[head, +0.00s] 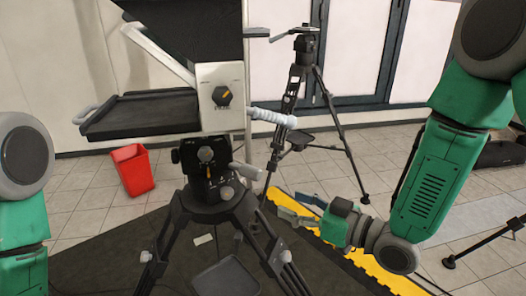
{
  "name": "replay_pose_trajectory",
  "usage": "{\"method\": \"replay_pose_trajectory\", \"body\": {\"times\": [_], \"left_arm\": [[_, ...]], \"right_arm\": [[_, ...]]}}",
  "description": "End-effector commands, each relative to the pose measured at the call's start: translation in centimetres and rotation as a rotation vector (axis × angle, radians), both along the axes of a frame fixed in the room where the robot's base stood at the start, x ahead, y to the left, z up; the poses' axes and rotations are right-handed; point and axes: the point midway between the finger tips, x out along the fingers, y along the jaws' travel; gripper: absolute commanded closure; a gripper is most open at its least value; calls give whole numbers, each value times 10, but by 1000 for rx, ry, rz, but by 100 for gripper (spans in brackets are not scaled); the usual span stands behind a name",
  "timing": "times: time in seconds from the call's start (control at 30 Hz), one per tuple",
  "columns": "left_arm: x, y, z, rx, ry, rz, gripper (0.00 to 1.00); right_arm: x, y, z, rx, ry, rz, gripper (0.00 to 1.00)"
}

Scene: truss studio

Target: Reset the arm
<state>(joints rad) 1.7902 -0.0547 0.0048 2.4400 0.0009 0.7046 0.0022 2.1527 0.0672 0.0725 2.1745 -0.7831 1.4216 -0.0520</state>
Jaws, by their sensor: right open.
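My right gripper (288,205) is open and empty, with its fingers pointing left. It is low in front of the yellow-edged dark mat, right of the near tripod (208,210), and appears apart from it. The tripod carries a rig with a white control box (220,92) bearing a dark knob. A pale ribbed handle (272,118) sticks out to the right of the box, above my right gripper. My left arm shows only as a green and grey link at the left edge; its gripper is out of view.
A red bin (132,170) stands on the tiled floor at left. A dark tray (145,112) juts left from the rig. A second tripod (300,90) stands behind, near the windows. A yellow-edged dark mat (375,272) lies below. A black stand leg (485,242) is at right.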

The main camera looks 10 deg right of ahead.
Motion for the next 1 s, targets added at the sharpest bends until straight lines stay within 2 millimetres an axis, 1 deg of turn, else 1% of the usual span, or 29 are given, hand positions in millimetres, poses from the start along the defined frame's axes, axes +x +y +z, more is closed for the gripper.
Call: {"method": "replay_pose_trajectory", "body": {"times": [0.03,0.07,0.1,0.17,0.2,0.27,0.3,0.37,0.4,0.43,0.47,0.5,0.6,0.7,0.8,0.83,1.0], "left_arm": [[0,0,-4,0,1,0,51],[0,0,-6,0,1,0,51],[0,0,-8,0,1,0,51],[-1,0,-12,0,1,0,51],[-1,0,-14,0,1,0,51],[-1,0,-17,0,1,0,51],[-1,0,-19,0,1,0,51],[-1,0,-22,0,1,0,51],[-1,0,-24,0,1,0,51],[-1,0,-26,0,1,0,51],[-1,0,-27,0,1,0,51],[-1,0,-29,0,1,0,51],[-1,0,-32,0,1,0,51],[-1,0,-34,0,1,0,51],[-1,0,-34,0,1,0,51],[-1,0,-34,0,2,0,51],[-1,0,-34,0,1,0,51]], "right_arm": [[-8,-5,-28,-33,75,-30,53],[-13,-9,-47,-56,127,-55,53],[-22,-16,-72,-92,201,-90,53],[-41,-29,-113,-151,328,-148,53],[-56,-39,-139,-192,415,-186,53],[-82,-54,-174,-252,543,-242,53],[-101,-64,-196,-292,627,-280,53],[-133,-80,-225,-352,754,-333,53],[-156,-90,-242,-391,838,-367,53],[-173,-98,-253,-419,896,-392,53],[-189,-105,-262,-445,952,-416,53],[-211,-114,-272,-478,1023,-445,53],[-256,-131,-288,-547,1167,-510,53],[-286,-142,-295,-590,1261,-552,53],[-300,-147,-297,-611,1306,-574,53],[-302,-148,-297,-613,1312,-576,53],[-303,-148,-296,-615,1315,-579,53]]}}
